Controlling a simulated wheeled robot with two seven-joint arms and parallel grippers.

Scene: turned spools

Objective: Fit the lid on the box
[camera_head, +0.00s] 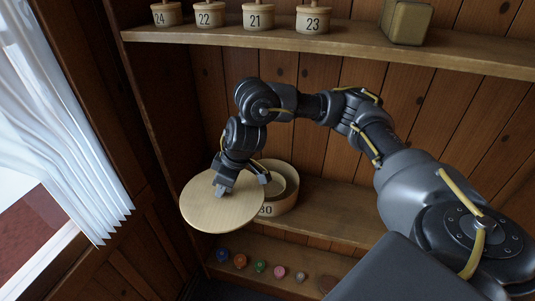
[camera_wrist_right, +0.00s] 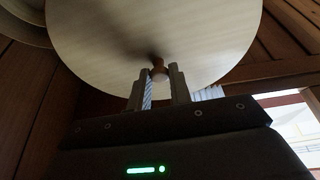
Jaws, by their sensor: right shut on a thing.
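A round pale wooden lid (camera_head: 208,210) hangs in front of the middle shelf in the head view. My right gripper (camera_head: 228,187) is shut on its knob. The wrist view shows the brown knob (camera_wrist_right: 158,72) between the two fingers, with the lid's pale disc (camera_wrist_right: 210,40) beyond. The round wooden box (camera_head: 287,204), with "30" on its front, stands on the middle shelf, behind and to the right of the lid. The box is open at the top; the lid and gripper hide its left part. My left gripper is not in view.
The upper shelf (camera_head: 430,58) holds several numbered containers and a brass-coloured box (camera_head: 407,22). Several small coloured spools lie on the lower shelf, including a green one (camera_head: 260,267). The middle shelf (camera_head: 335,215) is bare right of the box. A window blind (camera_head: 60,120) hangs left.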

